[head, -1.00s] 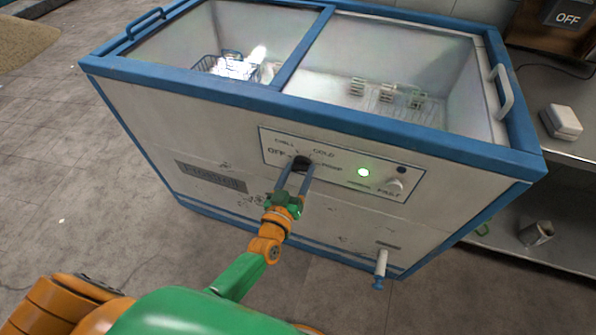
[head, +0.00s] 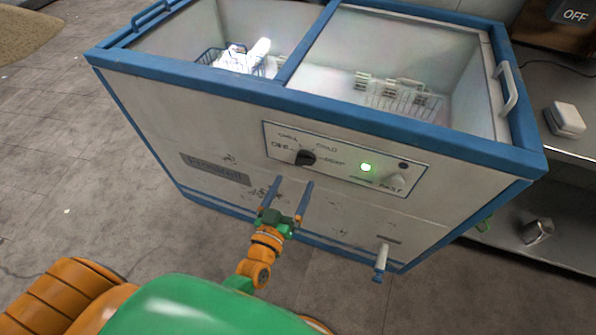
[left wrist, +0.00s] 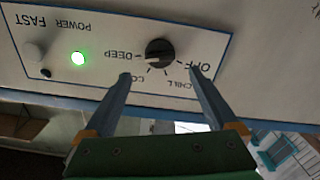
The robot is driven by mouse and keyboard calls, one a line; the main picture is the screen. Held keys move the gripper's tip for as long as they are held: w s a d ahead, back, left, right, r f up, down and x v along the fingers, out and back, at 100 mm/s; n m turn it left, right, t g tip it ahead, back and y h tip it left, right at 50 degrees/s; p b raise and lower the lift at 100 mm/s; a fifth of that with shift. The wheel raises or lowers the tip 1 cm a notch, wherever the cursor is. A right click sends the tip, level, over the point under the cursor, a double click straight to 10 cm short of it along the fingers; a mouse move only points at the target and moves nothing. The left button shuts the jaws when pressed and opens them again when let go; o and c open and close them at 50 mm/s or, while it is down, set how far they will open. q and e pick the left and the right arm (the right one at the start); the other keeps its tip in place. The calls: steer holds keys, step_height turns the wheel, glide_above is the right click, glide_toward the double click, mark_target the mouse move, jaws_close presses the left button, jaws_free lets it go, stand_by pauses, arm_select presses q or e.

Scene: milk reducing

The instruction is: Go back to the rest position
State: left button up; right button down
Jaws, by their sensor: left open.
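My left gripper (head: 290,200) is open and empty in front of the freezer (head: 330,205), just below its control panel (head: 345,160). The black dial (head: 306,157) on the panel stands clear of the fingers in the head view. In the left wrist view, which shows the panel upside down, the dial (left wrist: 159,52) appears beyond and between the two fingertips of the left gripper (left wrist: 160,75). A green light (head: 366,167) glows to the right of the dial. My right gripper is not in view.
The open-topped freezer holds wire baskets (head: 405,97) and a bright white item (head: 248,57). A spigot (head: 381,260) sticks out low on its front. A shelf with a white box (head: 565,119) stands at the right. Floor (head: 60,180) is clear at the left.

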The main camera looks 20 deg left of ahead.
arm_select(q)
steer(key=shift+s, duration=0.25)
steer(key=s+a+f+m+g+p, duration=0.2)
steer(key=s+f+m+g+p, duration=0.15)
steer(key=s+f+g, duration=1.25)
steer(key=s+a+f, duration=0.1)
steer(key=s+f, duration=0.3)
steer(key=s, duration=0.4)
steer(key=s+a+f+m+g, duration=0.1)
steer(key=s+a+f, duration=0.1)
steer(key=s+f, duration=0.3)
steer(key=s, duration=0.2)
steer(key=shift+s+a+f+y+p, duration=0.15)
steer(key=shift+s+f+y+p, duration=0.15)
steer(key=shift+s, duration=0.1)
